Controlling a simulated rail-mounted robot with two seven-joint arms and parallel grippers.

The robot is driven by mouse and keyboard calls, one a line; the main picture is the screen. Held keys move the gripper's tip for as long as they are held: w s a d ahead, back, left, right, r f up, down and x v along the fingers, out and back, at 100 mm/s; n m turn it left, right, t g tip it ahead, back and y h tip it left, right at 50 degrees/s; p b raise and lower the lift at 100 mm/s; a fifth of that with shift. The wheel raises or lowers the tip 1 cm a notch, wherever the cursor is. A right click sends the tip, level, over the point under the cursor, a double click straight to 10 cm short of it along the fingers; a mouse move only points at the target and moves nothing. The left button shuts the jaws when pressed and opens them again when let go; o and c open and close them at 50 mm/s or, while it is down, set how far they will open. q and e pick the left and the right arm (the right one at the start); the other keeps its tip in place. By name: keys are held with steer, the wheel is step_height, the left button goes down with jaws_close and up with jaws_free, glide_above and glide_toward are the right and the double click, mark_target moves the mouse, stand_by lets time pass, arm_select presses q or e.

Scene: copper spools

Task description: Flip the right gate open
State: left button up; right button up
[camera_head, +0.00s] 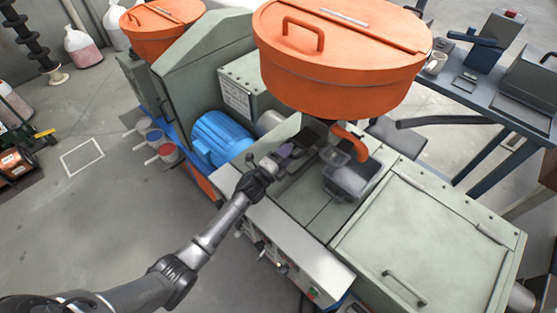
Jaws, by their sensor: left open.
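My left arm reaches in from the bottom left, and its left gripper (290,156) is at the green machine (318,212), just left of the grey bin (346,188). The gripper is open, and its fingers are small and dark against the dark parts there. My right gripper is not in view.
The large orange lidded hopper (338,62) overhangs the work spot, with a bent orange pipe (350,140) below it. A green lidded box (415,240) with a handle lies to the right. A blue motor (222,138) stands left. A blue-grey table (470,85) is at back right.

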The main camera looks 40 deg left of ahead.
arm_select(q)
steer(key=b+v, duration=0.1)
steer(key=v, duration=1.2)
steer(key=shift+s, duration=0.25)
steer(key=shift+f, duration=0.1)
